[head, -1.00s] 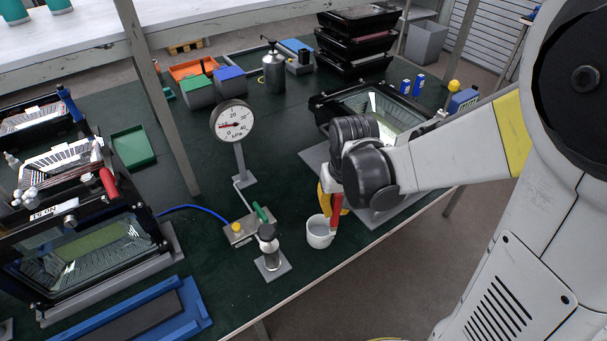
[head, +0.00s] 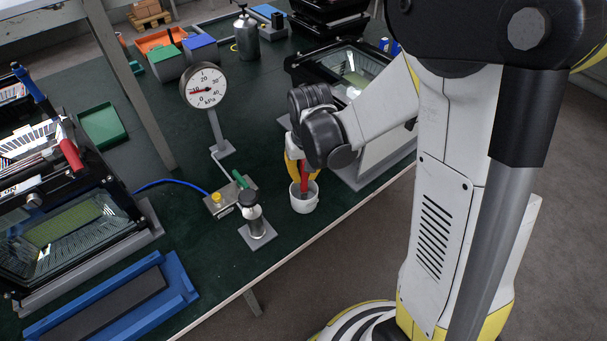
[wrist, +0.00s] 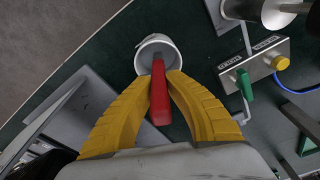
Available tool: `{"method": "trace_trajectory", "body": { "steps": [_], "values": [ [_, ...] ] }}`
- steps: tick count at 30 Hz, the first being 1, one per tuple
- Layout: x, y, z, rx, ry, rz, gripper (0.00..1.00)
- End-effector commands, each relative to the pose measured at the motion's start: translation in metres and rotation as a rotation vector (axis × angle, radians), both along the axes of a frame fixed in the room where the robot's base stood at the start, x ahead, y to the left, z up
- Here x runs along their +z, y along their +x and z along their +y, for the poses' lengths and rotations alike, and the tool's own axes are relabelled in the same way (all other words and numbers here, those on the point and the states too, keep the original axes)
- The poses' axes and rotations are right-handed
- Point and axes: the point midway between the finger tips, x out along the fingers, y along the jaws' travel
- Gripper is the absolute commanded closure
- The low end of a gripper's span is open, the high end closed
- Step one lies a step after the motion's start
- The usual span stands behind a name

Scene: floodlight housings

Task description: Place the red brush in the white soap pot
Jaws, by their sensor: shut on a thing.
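The white soap pot (head: 303,203) stands upright on the dark green bench near its front edge. My gripper (head: 298,172) is above the pot, with its yellow fingers shut on the red brush (head: 304,182). In the wrist view the fingertips of my gripper (wrist: 161,80) close on the brush (wrist: 159,100) from both sides. The brush hangs steeply, and its far end reaches into the mouth of the pot (wrist: 152,42). I cannot tell whether it touches the pot's bottom.
A dial gauge (head: 204,87) stands behind and left of the pot. A valve block with a green lever (head: 240,180) and a metal cylinder on a base (head: 254,222) are just left of the pot. A floodlight housing (head: 347,68) lies behind my gripper.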

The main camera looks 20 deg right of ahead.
Motion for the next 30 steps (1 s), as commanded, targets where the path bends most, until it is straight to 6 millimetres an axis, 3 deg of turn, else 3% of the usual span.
{"method": "trace_trajectory", "body": {
  "steps": [1, 2, 3, 12, 16, 30],
  "values": [
    [-0.003, 0.0, 0.0, 0.0, 0.0, 0.0, 1.0],
    [-0.003, 0.0, 0.0, 0.0, 0.0, 0.0, 0.79],
    [-0.002, 0.0, 0.0, 0.0, 0.0, 0.0, 0.67],
    [-0.001, 0.0, 0.0, 0.0, 0.0, 0.0, 0.67],
    [0.009, -0.001, 0.0, 0.0, 0.0, 0.0, 0.67],
    [0.106, -0.014, 0.0, 0.0, 0.0, 0.0, 0.67]
  ]
}}
